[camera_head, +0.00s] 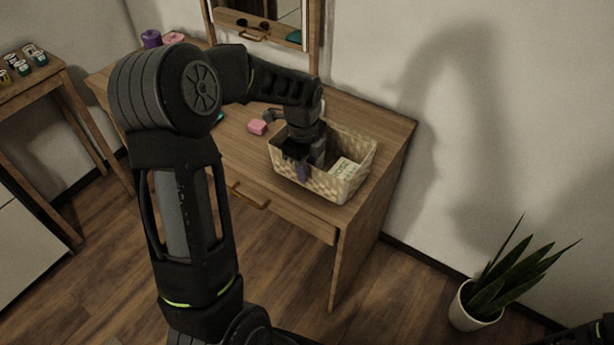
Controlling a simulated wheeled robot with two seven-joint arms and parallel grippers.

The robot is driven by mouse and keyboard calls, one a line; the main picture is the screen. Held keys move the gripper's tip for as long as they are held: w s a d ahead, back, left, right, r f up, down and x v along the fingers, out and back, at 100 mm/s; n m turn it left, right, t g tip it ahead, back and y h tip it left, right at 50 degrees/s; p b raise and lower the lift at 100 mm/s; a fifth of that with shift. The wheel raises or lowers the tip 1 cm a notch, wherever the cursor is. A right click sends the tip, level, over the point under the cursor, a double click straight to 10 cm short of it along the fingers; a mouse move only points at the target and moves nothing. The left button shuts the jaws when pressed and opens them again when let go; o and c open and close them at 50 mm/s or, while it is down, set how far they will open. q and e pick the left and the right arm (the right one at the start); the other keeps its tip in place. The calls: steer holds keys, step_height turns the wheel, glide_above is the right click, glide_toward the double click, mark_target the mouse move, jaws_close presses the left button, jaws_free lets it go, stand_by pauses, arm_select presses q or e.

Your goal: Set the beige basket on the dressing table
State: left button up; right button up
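The beige basket (350,186) is a woven, open-topped box standing upright on the wooden dressing table (385,125), near its right end and front edge. A pale item with print (345,169) lies inside its right part. My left arm reaches over the table from the left. My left gripper (303,165) points down at the left part of the basket, with its tips at or inside the opening. A dark purplish shape shows at the tips; I cannot tell whether it is a finger or an item. Whether the fingers are shut on anything is hidden. My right gripper is not in view.
A pink block (257,127) lies on the table left of the basket. A mirror frame (262,30) with a small shelf rises at the back. A side table (30,88) with small jars stands left. A potted plant (478,308) stands on the floor at right.

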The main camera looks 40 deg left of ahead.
arm_select(q)
step_height(320, 180, up, 8)
steer(key=shift+s, duration=0.3)
steer(key=shift+f, duration=0.1)
stand_by(0.6)
